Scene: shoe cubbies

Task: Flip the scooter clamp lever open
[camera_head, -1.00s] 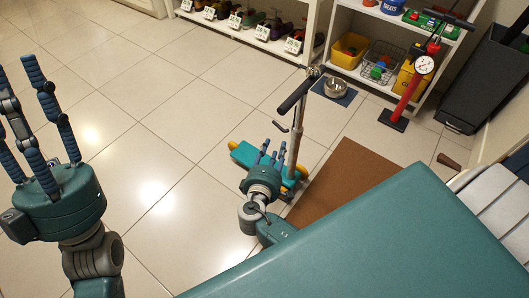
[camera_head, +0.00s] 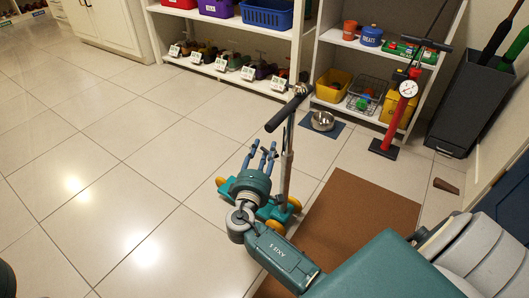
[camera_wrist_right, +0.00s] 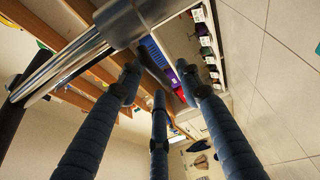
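The scooter stands on the tiled floor in the middle of the head view, with a teal deck (camera_head: 270,212), yellow wheels, a metal stem (camera_head: 285,183) and a dark handlebar grip (camera_head: 288,108). My right gripper (camera_head: 262,152) is just left of the stem, its blue fingers pointing up, spread and empty. In the right wrist view its fingers (camera_wrist_right: 158,95) are apart below a shiny tube (camera_wrist_right: 62,66) and a grey clamp-like part (camera_wrist_right: 135,18). I cannot make out the clamp lever clearly or tell whether a finger touches it. My left gripper is out of view.
A brown mat (camera_head: 345,220) lies right of the scooter. A steel bowl (camera_head: 322,121) and a red pump (camera_head: 397,120) stand near the shelf (camera_head: 355,57) behind. A wooden wedge (camera_head: 446,186) lies at right. The floor to the left is clear.

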